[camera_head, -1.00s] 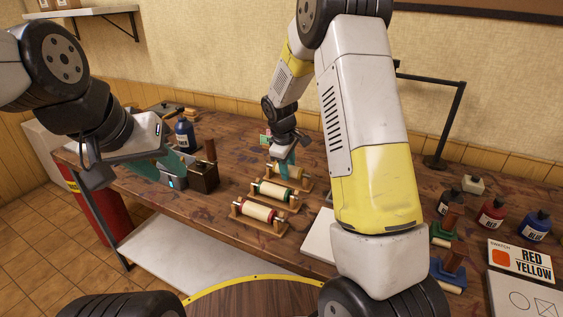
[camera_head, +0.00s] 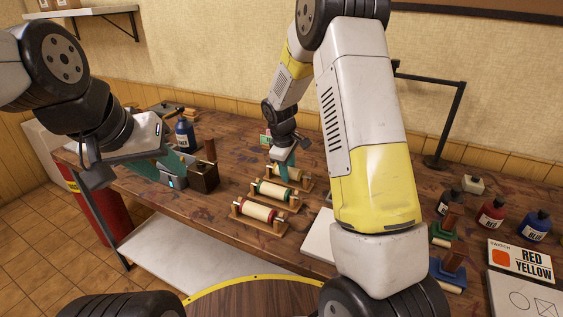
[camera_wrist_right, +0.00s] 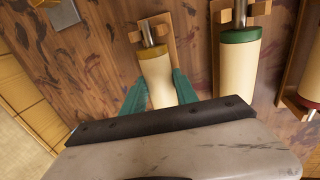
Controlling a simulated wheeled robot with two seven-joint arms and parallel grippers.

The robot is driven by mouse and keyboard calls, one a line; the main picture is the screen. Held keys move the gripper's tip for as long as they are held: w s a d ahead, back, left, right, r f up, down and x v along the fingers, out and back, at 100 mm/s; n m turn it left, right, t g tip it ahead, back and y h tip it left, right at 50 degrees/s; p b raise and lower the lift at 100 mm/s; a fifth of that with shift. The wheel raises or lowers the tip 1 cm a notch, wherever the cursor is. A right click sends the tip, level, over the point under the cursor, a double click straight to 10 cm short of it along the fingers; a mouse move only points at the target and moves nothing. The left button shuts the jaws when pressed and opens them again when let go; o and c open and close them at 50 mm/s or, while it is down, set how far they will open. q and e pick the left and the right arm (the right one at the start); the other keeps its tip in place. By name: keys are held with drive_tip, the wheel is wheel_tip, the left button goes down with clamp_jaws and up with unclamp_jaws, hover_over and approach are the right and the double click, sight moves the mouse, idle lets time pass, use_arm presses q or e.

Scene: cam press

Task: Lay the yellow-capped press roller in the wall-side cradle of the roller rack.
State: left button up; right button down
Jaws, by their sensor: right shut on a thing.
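The yellow-capped press roller (camera_wrist_right: 156,74), cream with a yellowish end band and a metal shaft, lies between the teal fingers of my right gripper (camera_wrist_right: 160,92). The gripper is shut on it. In the head view my right gripper (camera_head: 285,168) is at the wall-side cradle (camera_head: 305,184) of the roller rack. In the right wrist view the roller lines up with this wooden cradle (camera_wrist_right: 168,38), its shaft at the end post. I cannot tell whether it is fully seated. My left gripper (camera_head: 140,170) is at the left, over the bench; its finger gap is unclear.
A green-capped roller (camera_head: 273,191) and a red-capped roller (camera_head: 258,212) lie in the neighbouring cradles. A dark box (camera_head: 203,178) and a blue-labelled bottle (camera_head: 185,135) stand to the left. Ink bottles (camera_head: 491,213) and a RED YELLOW card (camera_head: 522,261) are at the right.

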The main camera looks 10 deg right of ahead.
idle(0.3)
drive_tip(key=c, duration=0.9)
unclamp_jaws()
drive_tip(key=shift+o, duration=0.2)
drive_tip(key=shift+f, duration=0.1)
drive_tip(key=v, duration=0.8)
